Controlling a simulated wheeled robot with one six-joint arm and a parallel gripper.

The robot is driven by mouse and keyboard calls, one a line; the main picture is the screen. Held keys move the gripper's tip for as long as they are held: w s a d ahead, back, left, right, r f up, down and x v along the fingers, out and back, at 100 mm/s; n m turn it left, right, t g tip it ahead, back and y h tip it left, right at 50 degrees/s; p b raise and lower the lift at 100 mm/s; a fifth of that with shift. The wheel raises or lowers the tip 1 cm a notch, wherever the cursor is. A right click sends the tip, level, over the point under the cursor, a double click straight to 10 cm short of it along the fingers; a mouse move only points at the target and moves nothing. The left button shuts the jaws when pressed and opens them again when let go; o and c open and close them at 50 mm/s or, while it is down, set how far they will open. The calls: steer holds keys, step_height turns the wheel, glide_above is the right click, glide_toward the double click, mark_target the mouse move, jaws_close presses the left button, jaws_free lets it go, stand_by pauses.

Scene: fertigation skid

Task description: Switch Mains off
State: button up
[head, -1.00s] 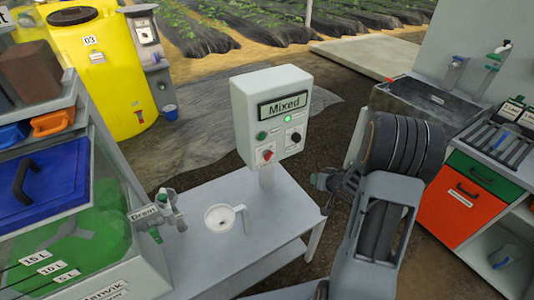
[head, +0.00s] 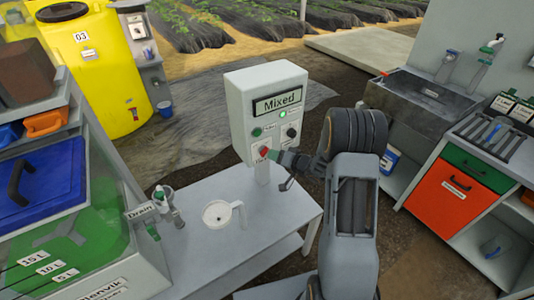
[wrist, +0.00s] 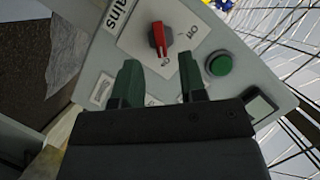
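The control box (head: 262,115) stands on a post at the bench, its display reading "Mixed" beside a lit green light. Its red rotary switch (head: 264,151) is low on the left of the panel, partly beside my gripper (head: 284,161). In the wrist view, the red switch (wrist: 158,39) sits on a pale plate, above and between the two green fingertips of my gripper (wrist: 158,60). A partly cut label by it appears to read Mains. The fingers are apart with nothing between them, short of the switch handle; contact is not visible.
A green button (head: 257,132) and a black knob (head: 291,132) sit above the switch. A white jug (head: 218,213) stands on the bench (head: 200,255), next to the drain valve (head: 165,205). A sink (head: 425,100) is at the right.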

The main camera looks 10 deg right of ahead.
mark_target(266, 153)
steer(key=shift+x, duration=2.3)
